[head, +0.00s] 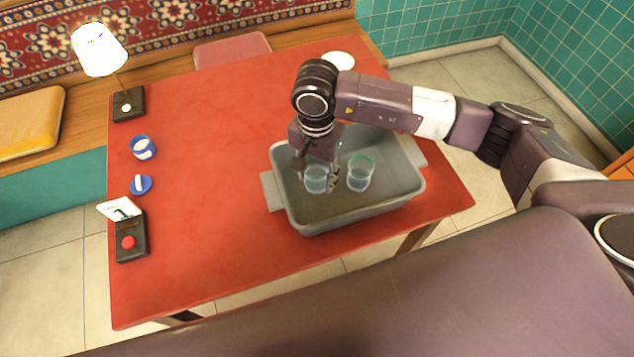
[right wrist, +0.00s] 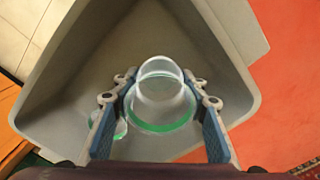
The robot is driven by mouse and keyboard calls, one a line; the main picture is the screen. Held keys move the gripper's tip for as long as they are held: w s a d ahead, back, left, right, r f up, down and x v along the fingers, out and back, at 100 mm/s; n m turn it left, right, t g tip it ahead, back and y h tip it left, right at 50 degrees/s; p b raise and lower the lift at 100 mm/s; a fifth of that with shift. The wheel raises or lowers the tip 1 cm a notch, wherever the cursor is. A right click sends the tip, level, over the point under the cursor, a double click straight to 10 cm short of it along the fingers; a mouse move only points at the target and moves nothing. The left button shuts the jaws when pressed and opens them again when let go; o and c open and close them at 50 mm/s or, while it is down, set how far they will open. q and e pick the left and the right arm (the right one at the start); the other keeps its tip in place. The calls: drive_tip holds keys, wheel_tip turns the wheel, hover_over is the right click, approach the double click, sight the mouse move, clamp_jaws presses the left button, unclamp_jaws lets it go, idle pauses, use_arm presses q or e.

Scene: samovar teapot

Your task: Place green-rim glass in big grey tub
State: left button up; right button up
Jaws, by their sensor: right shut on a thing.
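The big grey tub (head: 395,205) stands on the red table; its grey walls also fill much of the right wrist view (right wrist: 75,75). My right gripper (head: 316,181) points down inside the tub, shut on a clear glass (head: 315,181). In the right wrist view this glass (right wrist: 160,85) sits between the two fingers (right wrist: 160,112) and shows a green rim. A second green-rim glass (head: 361,174) stands upright in the tub just right of the held one. Whether the held glass touches the tub floor cannot be told. My left gripper is out of view.
On the table's left side are a lamp (head: 100,52), a blue-and-white cup (head: 143,147), a small blue item (head: 141,184) and a dark box with a red button (head: 130,241). A white plate (head: 338,60) lies at the back. The table's middle is clear.

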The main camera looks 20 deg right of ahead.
sight(316, 195)
drive_tip(key=shift+a+f, duration=0.1)
drive_tip(key=shift+f, duration=0.5)
wheel_tip(316, 195, down, 3)
drive_tip(key=shift+f+p, duration=0.2)
drive_tip(key=shift+p, duration=0.15)
drive_tip(key=shift+f, duration=0.3)
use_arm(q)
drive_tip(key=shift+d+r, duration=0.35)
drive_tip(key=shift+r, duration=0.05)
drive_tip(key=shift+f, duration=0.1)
use_arm(e)
drive_tip(key=shift+f, duration=0.2)
drive_tip(key=o, duration=1.2)
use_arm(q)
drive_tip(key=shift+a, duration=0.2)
use_arm(e)
drive_tip(key=shift+r, duration=0.1)
